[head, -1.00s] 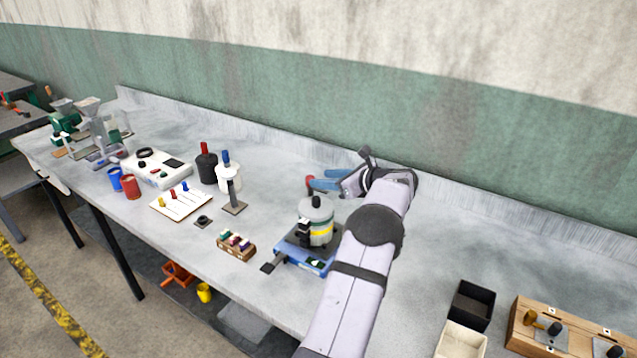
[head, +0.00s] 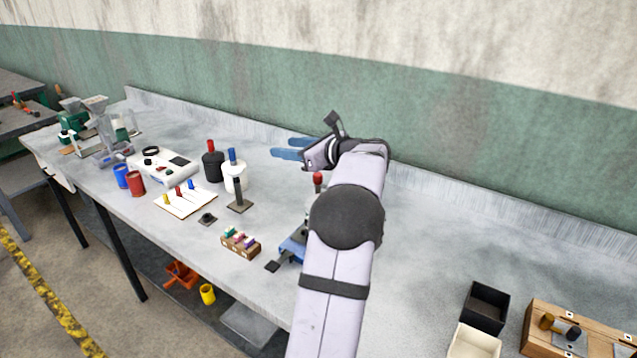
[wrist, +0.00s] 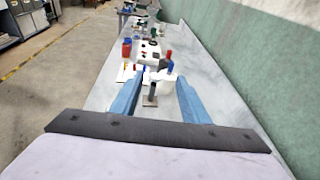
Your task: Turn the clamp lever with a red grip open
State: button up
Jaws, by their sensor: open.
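A red grip (head: 318,179) stands upright just left of my arm in the head view. A short grey piece shows under it, and my arm hides what lies below and behind. The blue base (head: 292,249) of a device shows lower down, mostly covered by my arm. Whether the red grip belongs to that device cannot be told. My gripper (head: 284,148) has two blue fingers, spread apart and empty, above the back of the bench and beyond the red grip, pointing left. In the wrist view the open fingers (wrist: 161,86) point along the bench, and the red grip does not show.
A black bottle with a red top (head: 212,163) and a white bottle with a blue top (head: 234,172) stand left of my gripper. A dark post (head: 238,195) on a plate stands before them. The wall (head: 450,135) runs close behind.

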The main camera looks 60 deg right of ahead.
aim_at(319, 175)
jog(key=s+d+f+m+g+h, duration=0.1)
jog(key=f+m+h, duration=0.1)
jog(key=s+d+f+m+g+h, duration=0.1)
jog(key=s+f+m+h, duration=0.1)
jog(key=f, duration=0.1)
jog(key=s+d+f+m+h, duration=0.1)
jog(key=s+f+m, duration=0.1)
jog(key=f+m, duration=0.1)
jog(key=shift+d+f+g+h, duration=0.15)
jog(key=shift+f+g+h, duration=0.1)
jog(key=shift+g+h, duration=0.15)
jog(key=shift+s+d+f+m+g+h, duration=0.15)
jog(key=shift+s+d+f+g+h, duration=0.15)
jog(key=shift+s+d, duration=0.25)
jog(key=shift+s+d+f+m+g+h, duration=0.2)
jog(key=shift+s+d+f+g, duration=0.2)
jog(key=shift+d, duration=0.15)
jog(key=shift+s+d+f, duration=0.1)
jog(key=shift+s, duration=0.1)
jog(key=shift+p+x, duration=1.4)
jog(key=shift+x, duration=2.25)
grip_shut()
